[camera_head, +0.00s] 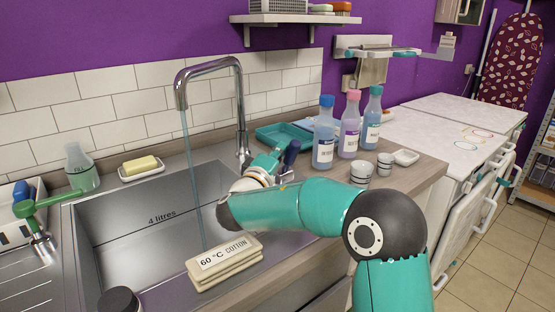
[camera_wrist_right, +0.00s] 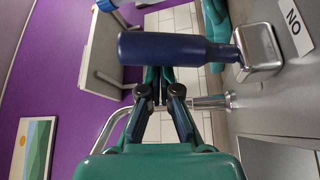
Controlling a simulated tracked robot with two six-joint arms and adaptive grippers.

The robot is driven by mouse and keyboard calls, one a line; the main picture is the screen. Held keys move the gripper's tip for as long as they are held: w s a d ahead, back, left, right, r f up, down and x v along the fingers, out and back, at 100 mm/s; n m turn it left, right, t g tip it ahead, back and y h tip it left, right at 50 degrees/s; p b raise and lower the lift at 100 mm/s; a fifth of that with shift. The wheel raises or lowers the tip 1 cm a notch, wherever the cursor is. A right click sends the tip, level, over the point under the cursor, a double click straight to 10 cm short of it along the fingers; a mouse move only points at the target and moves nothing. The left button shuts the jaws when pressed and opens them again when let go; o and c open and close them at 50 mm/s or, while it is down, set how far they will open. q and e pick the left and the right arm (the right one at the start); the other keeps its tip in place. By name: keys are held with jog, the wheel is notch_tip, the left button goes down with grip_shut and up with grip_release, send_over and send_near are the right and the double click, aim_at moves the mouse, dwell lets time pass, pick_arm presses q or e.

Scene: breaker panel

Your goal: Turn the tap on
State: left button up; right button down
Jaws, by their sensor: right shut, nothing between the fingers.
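The chrome tap (camera_head: 240,110) arches over the sink, and a thin blue stream of water (camera_head: 187,165) runs from its spout into the basin. Its dark blue lever handle (camera_head: 291,153) stands to the right of the tap's base. In the right wrist view the handle (camera_wrist_right: 175,48) lies across the fingertips, joined to a square chrome mount (camera_wrist_right: 261,46). My right gripper (camera_head: 276,153) is shut and empty close beside the handle; its fingertips (camera_wrist_right: 157,78) are partly hidden behind it. I cannot tell whether they touch. My left gripper is not in view.
The steel sink (camera_head: 130,215) is marked "4 litres". A labelled cloth stack (camera_head: 223,262) lies at its front edge. Several bottles (camera_head: 325,135) and a teal tray (camera_head: 285,133) stand right of the tap. Soap (camera_head: 141,165) and a flask (camera_head: 80,170) are at left. A shelf (camera_head: 295,19) hangs above.

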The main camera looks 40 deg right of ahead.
jog(key=shift+r, duration=0.1)
notch_tip(320, 180, up, 10)
dwell(0.7)
